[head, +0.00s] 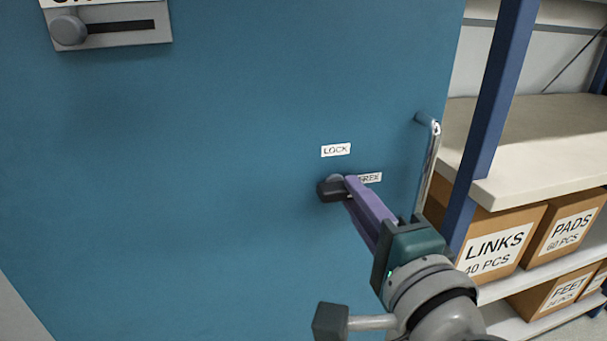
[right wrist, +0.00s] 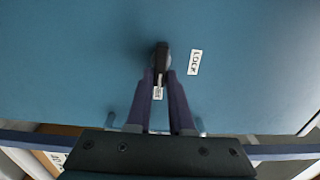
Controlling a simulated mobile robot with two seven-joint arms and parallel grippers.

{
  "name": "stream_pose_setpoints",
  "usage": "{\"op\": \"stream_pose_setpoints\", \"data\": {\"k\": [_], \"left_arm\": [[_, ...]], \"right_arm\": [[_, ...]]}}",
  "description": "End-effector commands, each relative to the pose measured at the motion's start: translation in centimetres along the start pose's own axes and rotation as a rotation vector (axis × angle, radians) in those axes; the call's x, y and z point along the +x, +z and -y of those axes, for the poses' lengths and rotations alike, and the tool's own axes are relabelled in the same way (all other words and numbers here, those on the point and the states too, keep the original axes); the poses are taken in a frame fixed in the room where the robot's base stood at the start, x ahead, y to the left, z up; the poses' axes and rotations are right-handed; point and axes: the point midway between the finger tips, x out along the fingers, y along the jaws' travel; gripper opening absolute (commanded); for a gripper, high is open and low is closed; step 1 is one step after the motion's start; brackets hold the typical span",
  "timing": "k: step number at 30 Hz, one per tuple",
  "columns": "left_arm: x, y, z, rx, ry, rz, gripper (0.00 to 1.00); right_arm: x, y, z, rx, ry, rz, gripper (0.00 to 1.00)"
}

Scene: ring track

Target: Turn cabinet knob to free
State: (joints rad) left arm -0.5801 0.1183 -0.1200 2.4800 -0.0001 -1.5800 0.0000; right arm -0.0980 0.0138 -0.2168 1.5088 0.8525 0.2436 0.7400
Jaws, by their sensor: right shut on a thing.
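The dark cabinet knob (head: 328,191) sits on the blue cabinet door (head: 200,200). The LOCK label (head: 336,150) is above it and the FREE label (head: 371,178) is to its right, partly covered by my finger. My right gripper (head: 347,186) comes from the lower right and is shut on the knob. In the right wrist view, the knob (right wrist: 161,56) stands between the fingertips (right wrist: 161,74). Its long side lines up with the FREE label (right wrist: 158,93), with the LOCK label (right wrist: 195,62) off to the side. My left gripper is out of view.
A metal door handle (head: 430,165) stands out right of the knob, close to my right wrist. A slider latch (head: 110,32) is at the upper left. A blue-post shelf (head: 535,150) with cardboard boxes (head: 497,245) is at the right. The door left of the knob is bare.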

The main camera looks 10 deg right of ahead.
Motion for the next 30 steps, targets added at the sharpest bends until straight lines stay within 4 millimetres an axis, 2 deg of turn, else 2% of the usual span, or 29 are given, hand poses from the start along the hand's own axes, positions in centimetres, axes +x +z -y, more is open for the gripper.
{"op": "stream_pose_setpoints", "data": {"k": [1, 8, 17, 20, 30], "left_arm": [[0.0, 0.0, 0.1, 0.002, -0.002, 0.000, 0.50], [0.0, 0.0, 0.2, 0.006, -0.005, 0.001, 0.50], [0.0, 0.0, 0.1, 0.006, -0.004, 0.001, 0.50], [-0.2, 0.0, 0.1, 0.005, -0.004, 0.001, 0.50], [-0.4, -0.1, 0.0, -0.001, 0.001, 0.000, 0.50]], "right_arm": [[0.0, 0.0, 0.0, 0.004, 0.001, 0.000, 0.23], [0.0, 0.0, 0.0, 0.002, 0.000, 0.000, 0.49], [-0.3, 0.0, 0.0, 0.000, 0.001, 0.000, 0.50], [-1.3, 0.0, -0.1, 0.000, 0.002, 0.000, 0.50], [-7.7, 0.0, -0.1, 0.001, 0.003, 0.000, 0.50]]}}
